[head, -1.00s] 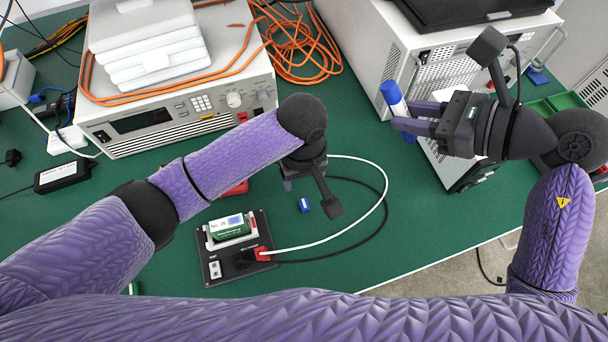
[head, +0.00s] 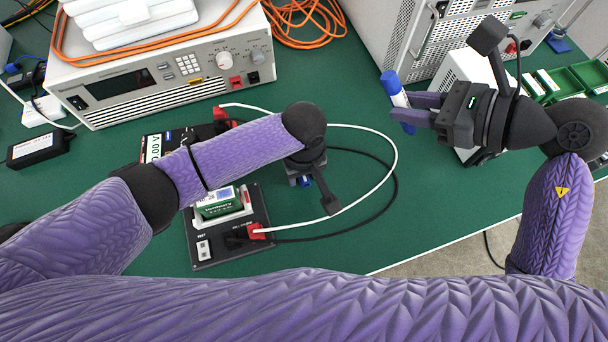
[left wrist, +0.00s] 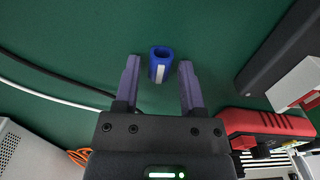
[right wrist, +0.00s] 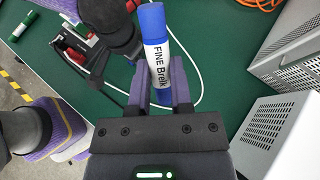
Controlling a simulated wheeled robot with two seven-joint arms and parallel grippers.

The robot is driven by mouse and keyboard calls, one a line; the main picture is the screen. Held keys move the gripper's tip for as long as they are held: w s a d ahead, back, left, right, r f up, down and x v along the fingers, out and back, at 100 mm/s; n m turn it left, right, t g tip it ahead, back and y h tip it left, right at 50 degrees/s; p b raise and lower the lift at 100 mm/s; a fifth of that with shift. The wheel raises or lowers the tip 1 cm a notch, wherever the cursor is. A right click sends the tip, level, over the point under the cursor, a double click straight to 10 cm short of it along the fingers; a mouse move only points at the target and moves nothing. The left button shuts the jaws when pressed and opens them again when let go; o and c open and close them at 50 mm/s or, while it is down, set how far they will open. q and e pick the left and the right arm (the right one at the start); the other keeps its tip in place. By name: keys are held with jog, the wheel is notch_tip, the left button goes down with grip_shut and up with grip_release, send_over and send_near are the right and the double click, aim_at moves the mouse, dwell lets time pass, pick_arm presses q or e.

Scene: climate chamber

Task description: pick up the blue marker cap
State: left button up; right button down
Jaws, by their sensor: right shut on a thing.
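The small blue marker cap (left wrist: 158,70), with a white stripe and an open hollow end, lies on the green bench mat. In the left wrist view it is between and slightly beyond the fingertips of my left gripper (left wrist: 160,66), which is open with a gap on both sides. In the head view the cap (head: 305,181) is mostly hidden under my left gripper (head: 300,178). My right gripper (head: 408,107) is shut on a marker (head: 396,90), white with blue ends, held above the bench; its lettering shows in the right wrist view (right wrist: 158,55).
A black test board (head: 215,248) with a green-labelled block and a red plug is left of the cap. White and black cables (head: 395,165) loop around the cap's right side. A power supply (head: 160,80) stands behind.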

pick_arm(q)
grip_shut()
